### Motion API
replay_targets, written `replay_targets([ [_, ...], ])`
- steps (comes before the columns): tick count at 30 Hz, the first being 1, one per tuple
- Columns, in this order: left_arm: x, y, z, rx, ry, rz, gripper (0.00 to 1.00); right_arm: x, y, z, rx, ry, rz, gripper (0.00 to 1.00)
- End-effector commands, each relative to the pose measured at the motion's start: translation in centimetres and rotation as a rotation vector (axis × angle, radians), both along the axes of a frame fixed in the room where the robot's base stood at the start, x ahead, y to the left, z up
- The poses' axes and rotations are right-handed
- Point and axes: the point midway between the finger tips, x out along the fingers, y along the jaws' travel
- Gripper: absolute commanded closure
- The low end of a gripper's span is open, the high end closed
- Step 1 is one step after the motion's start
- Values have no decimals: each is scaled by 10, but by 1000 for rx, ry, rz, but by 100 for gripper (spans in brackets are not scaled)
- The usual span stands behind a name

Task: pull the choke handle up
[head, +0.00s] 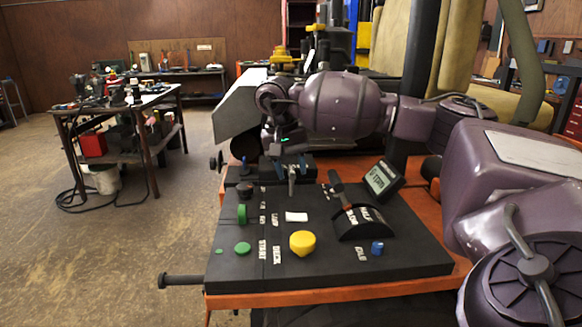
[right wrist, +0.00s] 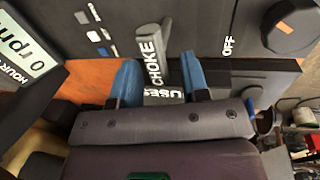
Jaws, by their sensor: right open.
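The choke handle is a slim grey lever (head: 291,178) at the back of the black control panel. In the right wrist view the grey lever (right wrist: 152,58) stands beside white CHOKE lettering. My right gripper (head: 289,166) is over the back of the panel, at the handle. In the right wrist view its two blue fingers (right wrist: 159,62) are apart, one on each side of the lever. Gaps show between lever and fingers, so it does not look gripped. The lever's lower end in that view is partly hidden by the gripper. My left gripper is not in view.
The black panel (head: 330,262) carries a yellow knob (head: 302,243), green buttons, a throttle lever (head: 336,184) and a tilted hour meter display (head: 382,178) close to my right arm. A round black knob (right wrist: 291,24) shows in the wrist view. A workbench (head: 115,108) stands far left, with open floor between.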

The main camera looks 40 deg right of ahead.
Motion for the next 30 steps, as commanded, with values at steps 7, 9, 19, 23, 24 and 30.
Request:
replay_targets([
  [7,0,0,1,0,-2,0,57,4,4,22,1,-3,0,58],
  [9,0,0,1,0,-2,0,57,5,6,34,0,-4,1,58],
  [19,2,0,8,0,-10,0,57,11,13,93,0,-4,1,58],
  [23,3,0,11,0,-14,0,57,13,15,102,0,-4,1,58],
  [24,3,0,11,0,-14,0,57,13,15,104,0,-3,0,58],
  [30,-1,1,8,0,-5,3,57,14,16,106,1,-1,0,58],
])
